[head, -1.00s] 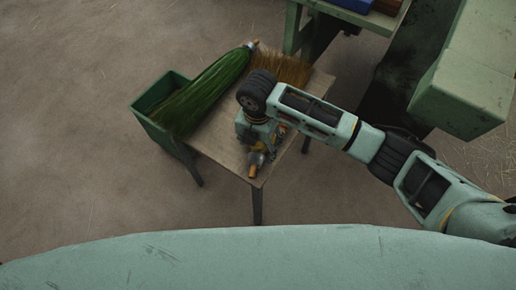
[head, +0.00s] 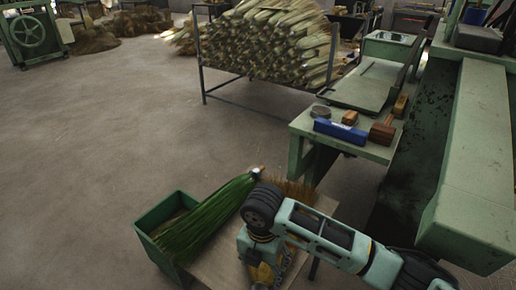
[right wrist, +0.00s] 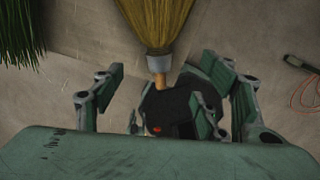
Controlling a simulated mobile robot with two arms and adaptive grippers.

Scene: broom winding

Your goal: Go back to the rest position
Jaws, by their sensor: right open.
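My right gripper (head: 262,270) is over the small wooden table (head: 220,268) in the head view; its lower part is cut off by the bottom edge. The straw bristles (head: 298,190) show behind my arm in the head view. My left gripper is not in view.
A green-bristled broom head (head: 210,215) lies across the table edge and a green bin (head: 158,212). A green workbench (head: 375,152) with a blue box (head: 341,131) and mallet (head: 383,131) stands behind right. A rack of straw bundles (head: 268,45) is farther back. Floor at left is clear.

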